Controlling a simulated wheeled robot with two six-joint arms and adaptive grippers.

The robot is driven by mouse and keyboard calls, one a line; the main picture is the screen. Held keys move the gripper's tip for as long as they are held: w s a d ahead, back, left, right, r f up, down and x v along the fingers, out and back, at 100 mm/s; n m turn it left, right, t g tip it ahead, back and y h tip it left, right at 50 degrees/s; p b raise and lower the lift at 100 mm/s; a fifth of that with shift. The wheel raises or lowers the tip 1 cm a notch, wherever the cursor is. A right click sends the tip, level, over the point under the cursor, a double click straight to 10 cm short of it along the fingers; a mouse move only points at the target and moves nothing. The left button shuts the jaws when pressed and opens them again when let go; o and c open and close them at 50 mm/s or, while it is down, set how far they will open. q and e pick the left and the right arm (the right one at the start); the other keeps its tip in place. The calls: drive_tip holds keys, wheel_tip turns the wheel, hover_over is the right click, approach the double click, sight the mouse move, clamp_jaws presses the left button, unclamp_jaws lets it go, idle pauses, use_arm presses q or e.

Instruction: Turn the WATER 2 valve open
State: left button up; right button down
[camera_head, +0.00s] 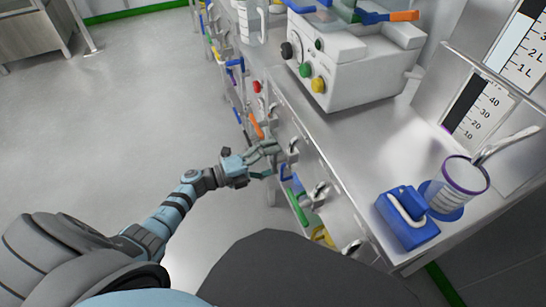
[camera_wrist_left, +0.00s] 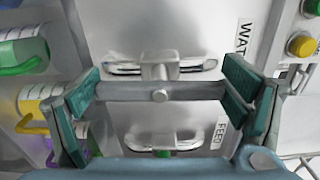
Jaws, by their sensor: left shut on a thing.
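My left gripper (camera_head: 268,160) reaches the front of the steel bench in the head view. In the left wrist view its green-padded fingers (camera_wrist_left: 160,84) stand at both ends of a grey metal valve bar (camera_wrist_left: 190,92) and are shut on it. The bar lies level across the picture, with a round pivot in its middle. A sign starting "WAT" (camera_wrist_left: 243,37) is beside it, partly cut off, so its number cannot be read. Another sign (camera_wrist_left: 218,133), apparently starting "FEE", is below. My right gripper is not in view.
More metal handles (camera_head: 319,194) line the bench front. A white machine with coloured knobs (camera_head: 354,66) stands on the bench. A blue block (camera_head: 408,233) and a clear cup with a purple rim (camera_head: 462,183) are at the near right. The floor on the left (camera_head: 130,110) is clear.

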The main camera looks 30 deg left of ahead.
use_arm(q)
drive_tip(key=shift+n, duration=0.3)
drive_tip(key=o, duration=0.9)
drive_tip(key=v, duration=1.2)
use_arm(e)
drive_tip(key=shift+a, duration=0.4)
